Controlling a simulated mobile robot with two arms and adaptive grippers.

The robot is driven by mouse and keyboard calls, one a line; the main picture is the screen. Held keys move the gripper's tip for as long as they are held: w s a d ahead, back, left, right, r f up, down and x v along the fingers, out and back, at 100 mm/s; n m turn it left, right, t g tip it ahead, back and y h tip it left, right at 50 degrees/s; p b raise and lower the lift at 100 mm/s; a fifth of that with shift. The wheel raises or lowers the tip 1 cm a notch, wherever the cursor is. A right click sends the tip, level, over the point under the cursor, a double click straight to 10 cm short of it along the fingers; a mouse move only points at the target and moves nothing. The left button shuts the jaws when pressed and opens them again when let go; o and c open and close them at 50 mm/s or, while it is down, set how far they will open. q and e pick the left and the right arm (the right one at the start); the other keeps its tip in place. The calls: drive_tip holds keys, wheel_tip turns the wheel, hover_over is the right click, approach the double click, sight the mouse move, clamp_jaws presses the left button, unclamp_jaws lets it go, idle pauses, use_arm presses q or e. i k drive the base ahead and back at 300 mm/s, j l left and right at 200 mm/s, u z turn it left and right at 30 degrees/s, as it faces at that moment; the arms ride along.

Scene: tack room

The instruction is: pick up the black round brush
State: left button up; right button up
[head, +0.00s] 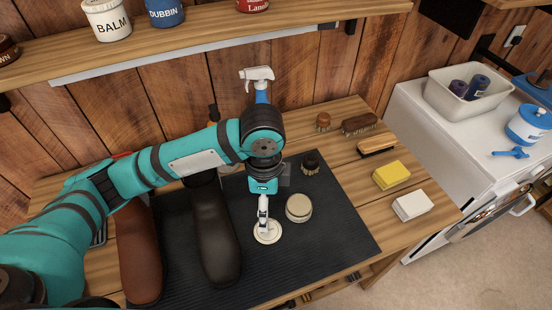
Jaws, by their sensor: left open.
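The black round brush (310,167) stands on the dark mat (335,236) near its back right edge, with dark bristles at its lower part. My left gripper (263,222) is pointing down over a pale round disc, to the left and in front of the brush and apart from it. The gripper is seen edge-on, open, with nothing visible between its fingers. I cannot tell whether its tips touch the disc. My right gripper is not in view.
An open-looking tin (299,208) sits between my gripper and the brush, beside the pale disc (267,237). Two boots (216,245) lie left. A brown round brush (323,121), other brushes, a yellow sponge (391,175) and a white block (412,205) stand right. A spray bottle (260,84) stands behind.

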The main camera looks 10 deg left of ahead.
sight(309, 164)
drive_tip(key=k, duration=1.5)
